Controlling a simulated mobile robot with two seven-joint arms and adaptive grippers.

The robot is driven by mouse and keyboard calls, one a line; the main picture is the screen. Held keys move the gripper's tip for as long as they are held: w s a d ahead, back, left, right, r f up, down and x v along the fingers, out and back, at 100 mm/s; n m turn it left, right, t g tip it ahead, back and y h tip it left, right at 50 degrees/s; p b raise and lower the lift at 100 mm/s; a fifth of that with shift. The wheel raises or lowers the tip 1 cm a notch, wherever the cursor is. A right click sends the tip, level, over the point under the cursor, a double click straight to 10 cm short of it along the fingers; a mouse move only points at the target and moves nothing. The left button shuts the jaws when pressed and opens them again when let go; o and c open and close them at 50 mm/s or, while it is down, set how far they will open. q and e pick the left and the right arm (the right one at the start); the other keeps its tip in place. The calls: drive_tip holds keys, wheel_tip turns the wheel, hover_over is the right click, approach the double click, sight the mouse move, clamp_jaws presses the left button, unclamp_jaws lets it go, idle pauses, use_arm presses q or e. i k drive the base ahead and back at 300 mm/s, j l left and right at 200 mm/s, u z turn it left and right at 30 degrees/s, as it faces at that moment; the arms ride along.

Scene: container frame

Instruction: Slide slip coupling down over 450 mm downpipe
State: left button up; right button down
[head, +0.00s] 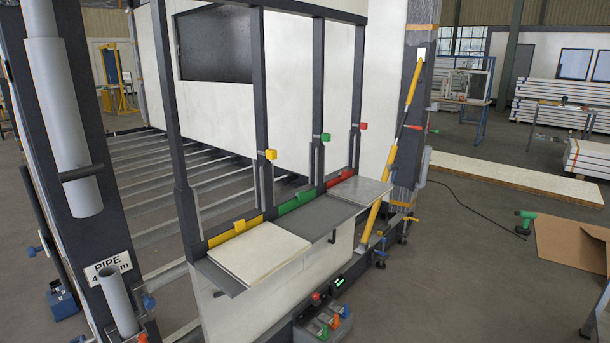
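At the left, a light grey pipe stands against a dark upright post. A narrower pipe (40,18) enters the top of a wider grey sleeve (62,110), which looks like the slip coupling around it. The sleeve's lower end hangs free above a gap. A dark bracket (80,172) crosses the sleeve. Below, a shorter grey pipe (117,300) stands upright, slightly tilted in view, with its top open. I cannot tell which piece is the 450 mm downpipe. Neither of my grippers shows.
A dark frame holds a shelf with white (260,252), dark grey (308,217) and light grey (360,190) panels, with yellow, green and red blocks behind. A yellow strut (375,215) leans at the right post. A green drill (525,222) lies on the floor, right. Open floor lies centre right.

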sight(48, 62)
drive_tip(key=j+u, duration=0.2)
drive_tip(key=u, duration=0.95)
